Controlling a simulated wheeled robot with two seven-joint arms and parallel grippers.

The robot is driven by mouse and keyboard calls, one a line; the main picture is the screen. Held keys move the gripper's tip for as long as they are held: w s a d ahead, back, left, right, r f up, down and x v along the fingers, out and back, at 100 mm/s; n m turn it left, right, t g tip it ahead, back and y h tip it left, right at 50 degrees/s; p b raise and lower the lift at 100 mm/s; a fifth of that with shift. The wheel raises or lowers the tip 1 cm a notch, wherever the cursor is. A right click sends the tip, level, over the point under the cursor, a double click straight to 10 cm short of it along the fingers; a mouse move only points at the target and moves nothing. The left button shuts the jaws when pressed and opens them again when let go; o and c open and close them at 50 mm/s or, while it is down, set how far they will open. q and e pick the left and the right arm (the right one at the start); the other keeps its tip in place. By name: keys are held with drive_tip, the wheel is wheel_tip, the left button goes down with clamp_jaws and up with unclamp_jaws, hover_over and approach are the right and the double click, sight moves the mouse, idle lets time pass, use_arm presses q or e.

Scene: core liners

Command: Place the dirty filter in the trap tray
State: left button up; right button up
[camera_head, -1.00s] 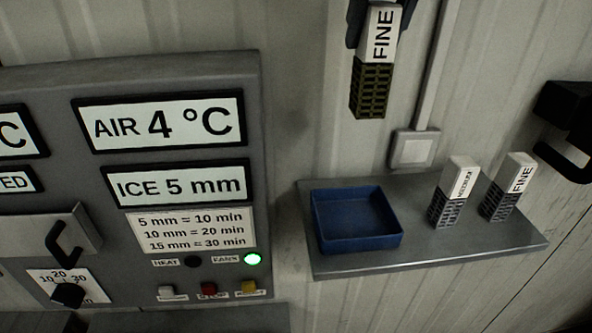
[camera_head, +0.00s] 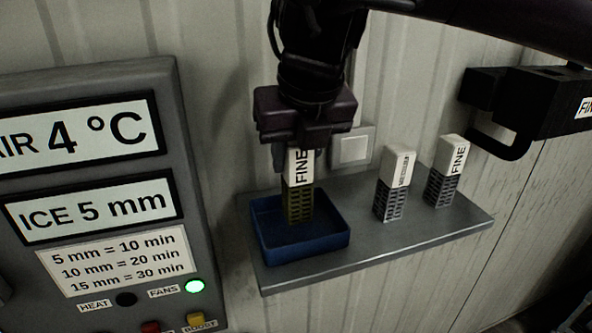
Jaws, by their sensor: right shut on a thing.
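The dirty filter (camera_head: 299,204) has a white top marked FINE and a dark yellow-green grid body. My right gripper (camera_head: 301,150) is shut on its white top and holds it upright, pointing down. The filter's lower end appears over or inside the blue trap tray (camera_head: 322,241); I cannot tell whether it touches the tray floor. The tray sits at the left end of a grey metal shelf. My left gripper is not in view.
Two other filters with grey grids, a middle one (camera_head: 394,184) and one marked FINE (camera_head: 446,171), stand on the shelf (camera_head: 374,242) right of the tray. A control panel (camera_head: 92,190) is at left. A black handled box (camera_head: 528,112) is at right.

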drive_tip(key=shift+f, duration=1.25)
drive_tip(key=o, duration=1)
drive_tip(key=shift+f, duration=0.15)
drive_tip(key=v, duration=1.2)
